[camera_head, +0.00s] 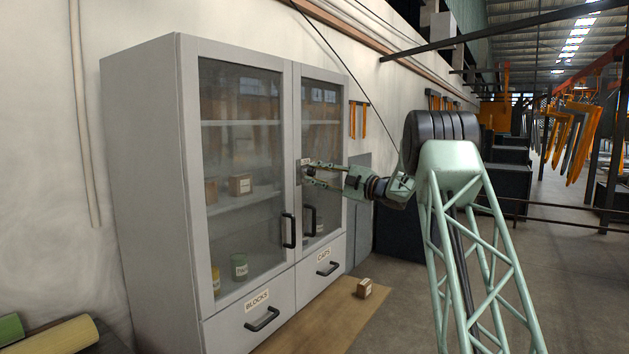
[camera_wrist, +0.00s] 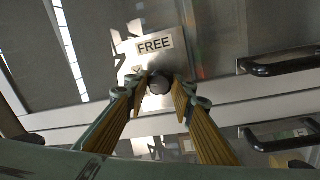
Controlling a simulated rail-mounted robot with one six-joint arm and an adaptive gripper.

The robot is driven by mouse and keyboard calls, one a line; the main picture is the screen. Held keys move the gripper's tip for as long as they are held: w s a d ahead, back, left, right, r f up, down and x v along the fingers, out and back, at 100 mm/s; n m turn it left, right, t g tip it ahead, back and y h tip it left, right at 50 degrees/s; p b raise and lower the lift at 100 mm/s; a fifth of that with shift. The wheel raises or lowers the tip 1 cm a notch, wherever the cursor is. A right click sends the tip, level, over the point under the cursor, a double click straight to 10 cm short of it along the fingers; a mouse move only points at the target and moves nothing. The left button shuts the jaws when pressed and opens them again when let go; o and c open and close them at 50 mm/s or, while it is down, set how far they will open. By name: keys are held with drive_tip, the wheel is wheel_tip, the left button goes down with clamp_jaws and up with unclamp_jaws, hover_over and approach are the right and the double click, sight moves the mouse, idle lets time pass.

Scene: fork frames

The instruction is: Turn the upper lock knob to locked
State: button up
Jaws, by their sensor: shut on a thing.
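The lock knob (camera_wrist: 160,84) is small, dark and round. It sits on a metal plate (camera_wrist: 150,22) marked "FREE", on the door frame of a grey cabinet (camera_head: 150,160). My gripper (camera_wrist: 161,92) has its yellow-padded fingers on either side of the knob and is shut on it. In the head view my gripper (camera_head: 306,174) reaches the cabinet front from the right, above the door handles, and hides the knob. I cannot make out the knob's exact angle or a second lock knob.
Black door handles (camera_head: 289,230) (camera_head: 309,219) stick out below my gripper. Drawers labelled "BLOCKS" (camera_head: 262,318) and "CAPS" (camera_head: 328,268) are below the closed glass doors. A small box (camera_head: 363,288) stands on the floor mat in front.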

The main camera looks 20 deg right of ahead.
drive_tip(key=shift+n+b, duration=0.65)
drive_tip(key=shift+n, duration=0.25)
drive_tip(key=o, duration=0.9)
drive_tip(key=shift+v, duration=6.05)
drive_tip(key=shift+w+r, duration=0.15)
